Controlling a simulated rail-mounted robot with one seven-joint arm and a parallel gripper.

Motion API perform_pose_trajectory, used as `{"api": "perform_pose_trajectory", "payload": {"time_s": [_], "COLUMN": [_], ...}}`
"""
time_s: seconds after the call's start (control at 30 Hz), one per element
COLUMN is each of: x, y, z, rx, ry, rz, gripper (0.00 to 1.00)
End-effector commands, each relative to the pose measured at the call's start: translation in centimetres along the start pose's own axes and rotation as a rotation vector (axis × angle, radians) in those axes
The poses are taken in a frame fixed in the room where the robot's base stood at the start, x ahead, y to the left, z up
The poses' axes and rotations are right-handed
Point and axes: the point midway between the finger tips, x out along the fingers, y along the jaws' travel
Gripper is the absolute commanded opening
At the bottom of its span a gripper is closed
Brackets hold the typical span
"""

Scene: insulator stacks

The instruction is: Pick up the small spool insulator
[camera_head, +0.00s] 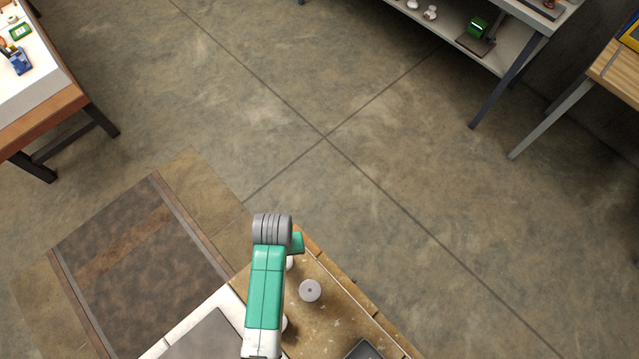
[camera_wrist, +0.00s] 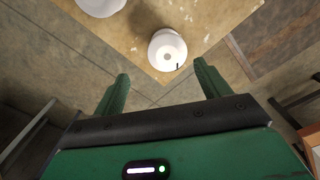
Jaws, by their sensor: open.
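A white, round spool insulator (camera_wrist: 167,50) with a small centre hole stands near the corner of the wooden worktable (camera_wrist: 215,15) in the wrist view. My gripper (camera_wrist: 160,70) is open, with its two green fingers apart and empty. In this picture the insulator shows just beyond the fingertips, roughly between them; no contact is visible. In the head view my arm hides most of a pale piece (camera_head: 289,263) near the table corner, which seems to be the same insulator.
A larger-looking white round piece (camera_wrist: 100,4) is cut off at the wrist view's top. In the head view a round grey insulator (camera_head: 310,290) stands right of my arm, and a dark tray-like object (camera_head: 363,350) lies at the bottom edge. Floor beyond the table is clear.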

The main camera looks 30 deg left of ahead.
Motion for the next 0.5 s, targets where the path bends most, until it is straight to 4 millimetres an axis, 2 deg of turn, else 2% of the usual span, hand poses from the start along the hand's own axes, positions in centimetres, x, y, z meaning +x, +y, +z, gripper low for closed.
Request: {"api": "perform_pose_trajectory", "payload": {"time_s": [0.17,0.33,0.5], "x": [0.5,2.6,3.7], "y": [-0.2,-0.2,-0.2], "z": [0.2,0.2,0.1], "rx": [-0.003,-0.002,-0.002], "ry": [-0.009,-0.009,-0.007], "rz": [-0.002,-0.002,-0.002], "gripper": [0.75,0.75,0.75]}}
